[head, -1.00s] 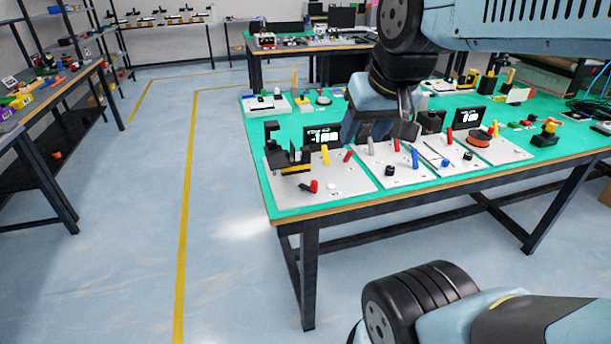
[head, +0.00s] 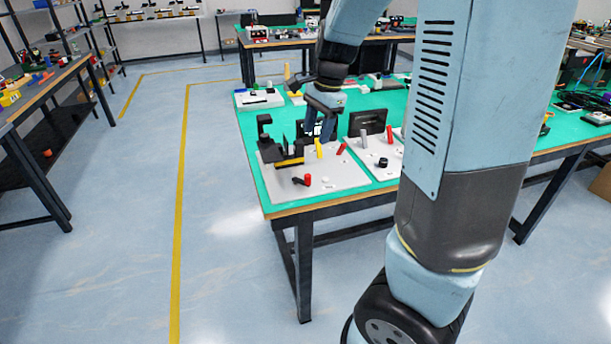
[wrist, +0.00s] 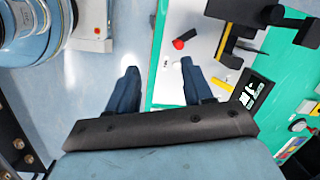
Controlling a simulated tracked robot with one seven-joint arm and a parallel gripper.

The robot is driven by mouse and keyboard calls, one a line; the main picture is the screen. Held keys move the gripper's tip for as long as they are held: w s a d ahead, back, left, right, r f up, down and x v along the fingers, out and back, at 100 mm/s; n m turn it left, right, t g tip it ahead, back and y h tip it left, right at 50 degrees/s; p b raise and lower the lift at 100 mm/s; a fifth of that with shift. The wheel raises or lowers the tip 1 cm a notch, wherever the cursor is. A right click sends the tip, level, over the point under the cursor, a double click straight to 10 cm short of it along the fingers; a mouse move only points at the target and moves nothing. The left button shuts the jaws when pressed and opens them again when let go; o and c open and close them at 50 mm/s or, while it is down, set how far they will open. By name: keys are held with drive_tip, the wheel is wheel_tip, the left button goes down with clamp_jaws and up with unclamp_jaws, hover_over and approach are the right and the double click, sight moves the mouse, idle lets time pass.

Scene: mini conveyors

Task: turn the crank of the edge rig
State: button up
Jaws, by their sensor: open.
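The edge rig is a white plate (head: 340,183) at the near left corner of the green table, also in the wrist view (wrist: 168,82). Its crank, a short black arm with a red knob (head: 308,180), lies low near the plate's front left edge. The crank's red knob (wrist: 178,44) also shows in the wrist view, beyond my fingertips and slightly right of the gap's middle. My gripper (wrist: 159,66) is open and empty, its fingers astride the plate's edge in that view. In the head view my gripper (head: 319,127) is behind the rig, partly hidden by its parts; it is apart from the crank.
A black bracket with a yellow bar (head: 290,160), a yellow post (head: 319,148) and a red peg (head: 342,149) stand on the same plate. A dark display (wrist: 251,91) is beside it. Another white plate (head: 385,170) adjoins on the right. Floor left of the table is clear.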

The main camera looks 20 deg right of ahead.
sight(307, 175)
drive_tip(key=w+f+m+h, duration=0.2)
drive_tip(key=w+f+m, duration=0.3)
drive_tip(key=w+f, duration=0.15)
drive_tip(key=shift+g, duration=0.3)
drive_tip(key=f, duration=1.2)
drive_tip(key=shift+a+f, duration=0.2)
drive_tip(key=shift+f, duration=0.2)
clamp_jaws()
drive_tip(key=shift+a, duration=0.25)
drive_tip(key=shift+d, duration=0.2)
